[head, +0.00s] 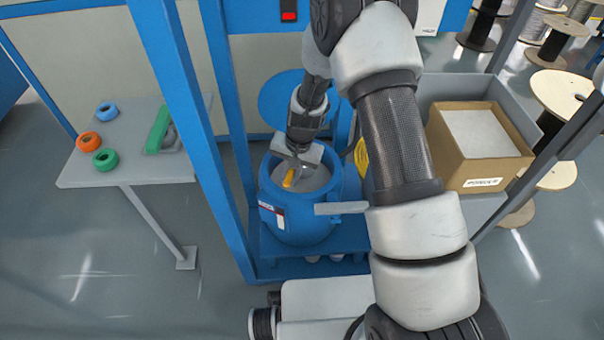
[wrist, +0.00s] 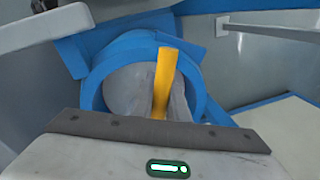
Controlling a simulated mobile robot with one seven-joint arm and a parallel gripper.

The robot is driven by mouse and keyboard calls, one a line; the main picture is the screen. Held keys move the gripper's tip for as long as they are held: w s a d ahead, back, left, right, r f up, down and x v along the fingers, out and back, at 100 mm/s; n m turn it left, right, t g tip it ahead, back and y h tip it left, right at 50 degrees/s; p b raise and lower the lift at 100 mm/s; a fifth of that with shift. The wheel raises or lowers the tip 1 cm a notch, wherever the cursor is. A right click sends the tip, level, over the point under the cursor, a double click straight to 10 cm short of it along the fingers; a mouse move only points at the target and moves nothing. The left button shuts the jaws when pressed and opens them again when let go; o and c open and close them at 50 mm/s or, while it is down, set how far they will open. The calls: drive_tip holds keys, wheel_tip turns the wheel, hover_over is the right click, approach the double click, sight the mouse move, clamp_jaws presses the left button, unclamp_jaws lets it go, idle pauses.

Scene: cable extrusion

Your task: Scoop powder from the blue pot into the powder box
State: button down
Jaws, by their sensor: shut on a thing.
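The blue pot (head: 290,222) stands on a blue base at the centre, its round mouth open and grey powder (head: 316,178) inside. My gripper (head: 294,168) points down into the mouth of the pot. It is shut on a scoop with a yellow handle (head: 289,178). In the wrist view the yellow handle (wrist: 165,85) stands out over the grey powder inside the blue rim (wrist: 92,88). My fingertips and the scoop's lower end are hidden. The powder box (head: 455,165), an open brown carton with a pale grey fill, stands to the right.
Blue frame posts (head: 178,95) rise left of the pot. The powder box sits in a grey bin (head: 455,88). A grey side table (head: 130,178) at left holds blue, orange and green rolls and a green-handled tool. Wooden spools (head: 562,95) stand at the far right.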

drive_tip(key=shift+r+p, duration=2.8)
drive_tip(key=shift+r, duration=1.7)
drive_tip(key=s+d+r+n+p, duration=0.1)
drive_tip(key=d+r+p, duration=0.3)
drive_tip(key=r, duration=0.6)
drive_tip(key=s+d+r+n+p, duration=0.1)
drive_tip(key=s+d+r+p, duration=0.2)
drive_tip(key=d+r+p, duration=0.2)
drive_tip(key=s+d+r+n+p, duration=0.2)
drive_tip(key=r+p, duration=0.7)
drive_tip(key=r, duration=0.6)
drive_tip(key=s+d, duration=0.1)
drive_tip(key=d, duration=0.1)
drive_tip(key=shift+d+r+g+p, duration=0.25)
drive_tip(key=shift+d+g+p, duration=0.05)
drive_tip(key=shift+d, duration=0.05)
drive_tip(key=shift+s+f, duration=0.1)
